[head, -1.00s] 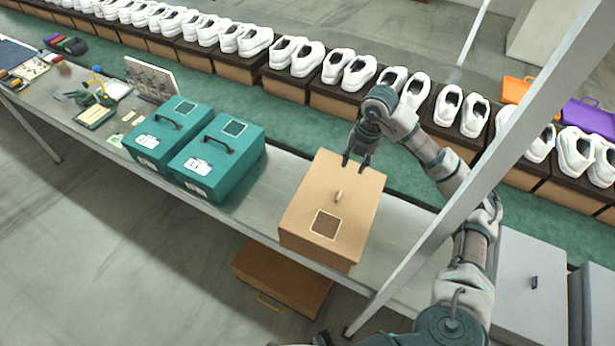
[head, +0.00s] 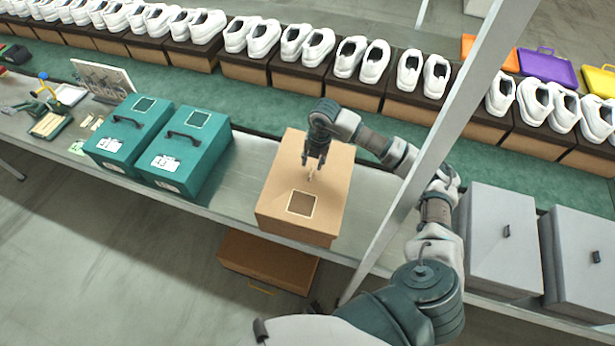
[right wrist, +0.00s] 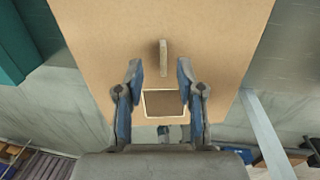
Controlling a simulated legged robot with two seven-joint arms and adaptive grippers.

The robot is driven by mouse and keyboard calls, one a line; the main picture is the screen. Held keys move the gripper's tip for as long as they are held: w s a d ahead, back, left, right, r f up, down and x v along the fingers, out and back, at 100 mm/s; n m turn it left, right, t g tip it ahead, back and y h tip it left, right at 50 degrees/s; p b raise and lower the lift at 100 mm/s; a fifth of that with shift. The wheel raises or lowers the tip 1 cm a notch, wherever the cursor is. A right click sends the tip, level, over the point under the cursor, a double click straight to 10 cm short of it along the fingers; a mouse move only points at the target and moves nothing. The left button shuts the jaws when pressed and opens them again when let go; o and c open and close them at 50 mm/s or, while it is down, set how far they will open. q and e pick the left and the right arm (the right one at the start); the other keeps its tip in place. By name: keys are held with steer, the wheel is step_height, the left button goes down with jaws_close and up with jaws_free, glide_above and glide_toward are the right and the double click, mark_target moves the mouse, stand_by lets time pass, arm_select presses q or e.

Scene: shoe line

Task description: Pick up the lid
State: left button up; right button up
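The lid (head: 270,196) is the tan top of a cardboard-coloured box on the bench, with a dark square label and a small upright handle (head: 310,176) in its middle. In the right wrist view the handle (right wrist: 163,57) stands just beyond the fingertips, between their lines. My right gripper (head: 315,162) is above the lid, pointing down, at the handle. In the right wrist view its fingers (right wrist: 160,68) are apart with nothing between them. The lid sits on the box. My left gripper is not in view.
Two teal boxes (head: 205,160) with handles stand left of the tan box. Grey boxes (head: 500,235) stand at the right, beyond a slanted metal post (head: 440,150). White shoes on boxes line the back. Another brown box (head: 265,262) lies below the bench.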

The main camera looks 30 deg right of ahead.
mark_target(312, 169)
steer(key=f, duration=0.2)
steer(key=d+f, duration=0.1)
steer(key=f, duration=0.1)
steer(key=shift+w+d+f, duration=0.1)
steer(key=shift+d+f, duration=0.05)
steer(key=shift+d, duration=0.05)
steer(key=shift+a+f, duration=0.1)
steer(key=shift+f, duration=0.05)
steer(key=shift+a+r, duration=0.2)
steer(key=shift+a, duration=0.45)
steer(key=shift+a+r, duration=0.1)
steer(key=shift+a, duration=0.3)
jaws_close()
steer(key=shift+d, duration=0.8)
step_height(312, 169, up, 10)
